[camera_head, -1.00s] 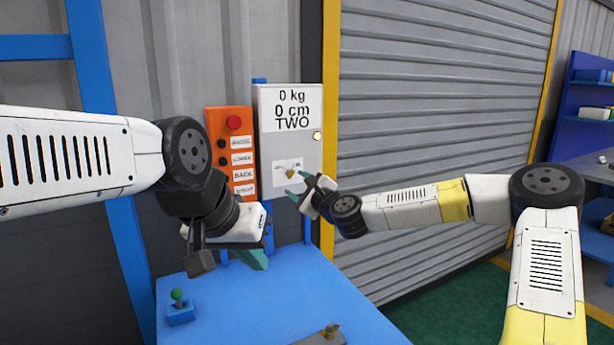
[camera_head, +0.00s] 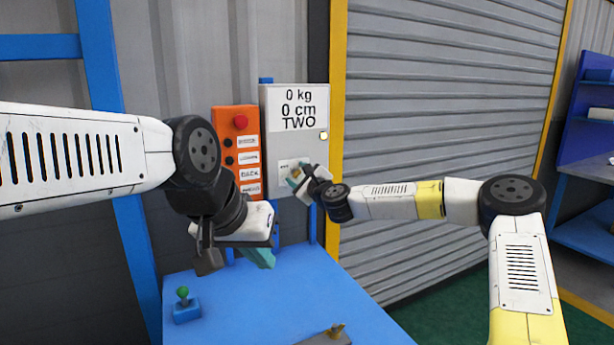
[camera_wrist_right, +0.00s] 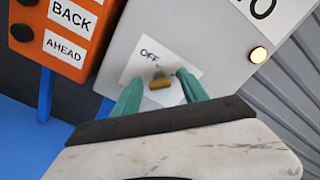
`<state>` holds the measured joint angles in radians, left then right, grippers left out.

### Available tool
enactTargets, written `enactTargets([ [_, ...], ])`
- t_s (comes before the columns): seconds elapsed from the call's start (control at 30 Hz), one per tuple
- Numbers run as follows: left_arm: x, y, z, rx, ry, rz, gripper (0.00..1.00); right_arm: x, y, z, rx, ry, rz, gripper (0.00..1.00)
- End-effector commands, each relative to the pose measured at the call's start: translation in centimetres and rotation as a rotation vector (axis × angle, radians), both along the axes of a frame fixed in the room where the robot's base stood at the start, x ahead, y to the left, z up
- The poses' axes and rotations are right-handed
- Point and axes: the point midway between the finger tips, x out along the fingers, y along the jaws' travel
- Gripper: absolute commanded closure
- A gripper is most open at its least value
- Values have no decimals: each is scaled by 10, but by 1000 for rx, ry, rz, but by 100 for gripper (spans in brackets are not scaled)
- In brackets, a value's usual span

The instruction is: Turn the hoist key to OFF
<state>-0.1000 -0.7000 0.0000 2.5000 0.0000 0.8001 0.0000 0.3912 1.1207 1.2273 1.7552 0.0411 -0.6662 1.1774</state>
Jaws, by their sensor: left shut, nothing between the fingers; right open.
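The hoist key (camera_wrist_right: 160,83) is a small brass-coloured key on a white plate (camera_wrist_right: 130,68) marked OFF, low on the grey control box (camera_head: 270,145). My right gripper (camera_head: 296,177) is at that plate, open. In the right wrist view its teal fingers (camera_wrist_right: 159,81) stand on either side of the key, with gaps that look small; I cannot tell whether either finger touches it. The key is mostly hidden behind the gripper in the head view. My left gripper (camera_head: 262,257) is shut and empty, above the blue table.
An orange button box (camera_head: 225,125) with a red button hangs left of the grey box. The blue table (camera_head: 275,300) below holds a green-knobbed lever (camera_head: 184,300). A roller shutter (camera_head: 430,110) stands to the right.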

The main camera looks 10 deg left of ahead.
Motion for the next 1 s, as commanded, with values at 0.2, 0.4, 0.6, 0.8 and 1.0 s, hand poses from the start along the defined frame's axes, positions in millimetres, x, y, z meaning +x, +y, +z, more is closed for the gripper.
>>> enactTargets([
  [0.2,0,0,0,0,0,0,100,0,0,0,0,0,0,82],
  [0.4,0,0,0,0,0,0,100,0,0,0,-1,-1,0,100],
  [0.6,0,0,0,0,0,0,100,0,0,1,-20,-15,0,100],
  [0.8,0,0,0,0,0,0,100,-1,0,0,-95,-65,1,100],
  [1.0,0,0,0,0,0,0,100,-1,1,0,-229,-155,1,100],
])
